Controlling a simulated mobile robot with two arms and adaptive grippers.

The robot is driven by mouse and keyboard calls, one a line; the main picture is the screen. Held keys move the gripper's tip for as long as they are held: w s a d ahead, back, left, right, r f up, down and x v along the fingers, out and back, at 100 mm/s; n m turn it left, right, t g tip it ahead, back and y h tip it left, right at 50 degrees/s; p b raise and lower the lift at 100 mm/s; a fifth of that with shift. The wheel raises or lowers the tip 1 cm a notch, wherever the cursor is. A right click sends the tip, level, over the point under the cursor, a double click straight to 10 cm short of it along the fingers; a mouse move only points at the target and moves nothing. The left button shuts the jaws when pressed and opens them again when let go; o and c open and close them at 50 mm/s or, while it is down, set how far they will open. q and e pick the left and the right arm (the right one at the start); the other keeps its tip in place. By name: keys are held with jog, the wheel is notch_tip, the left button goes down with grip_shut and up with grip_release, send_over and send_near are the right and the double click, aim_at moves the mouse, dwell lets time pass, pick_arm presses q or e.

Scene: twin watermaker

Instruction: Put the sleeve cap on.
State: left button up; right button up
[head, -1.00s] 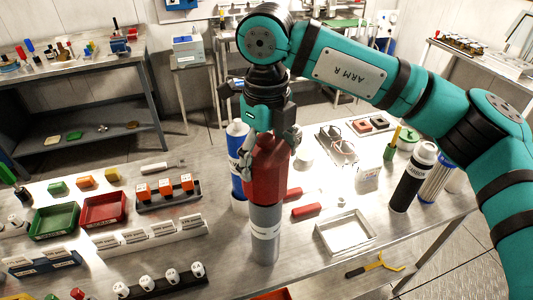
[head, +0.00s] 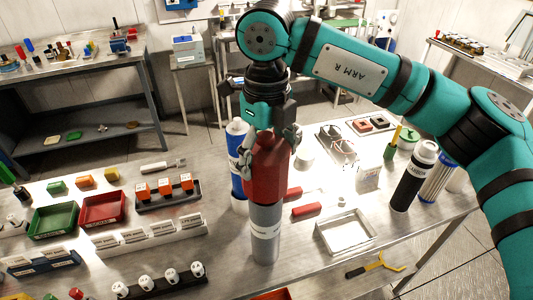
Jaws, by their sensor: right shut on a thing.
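The red cap (head: 266,172) sits at the top of an upright grey sleeve (head: 265,238) with a white label band. The cap and the sleeve look in line and touching; I cannot tell how far the cap is seated. My right gripper (head: 268,138) comes down from above and is shut on the red cap. Its fingers hide the cap's upper part. My left gripper is not in view.
A blue bottle (head: 237,160) stands close behind left of the sleeve. A black bottle (head: 412,180) stands to the right. A white tray (head: 345,248) and red-handled tools (head: 306,209) lie right of the sleeve. Racks and red (head: 104,224) and green bins fill the left.

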aim_at(266, 136)
jog(key=shift+b, duration=0.45)
dwell(0.9)
jog(key=shift+f+b, duration=1.85)
jog(key=shift+f, duration=0.2)
jog(key=o, duration=1.1)
jog(key=shift+c, duration=0.2)
jog(key=shift+r, duration=0.15)
notch_tip(266, 136, up, 12)
jog(key=shift+f, duration=0.1)
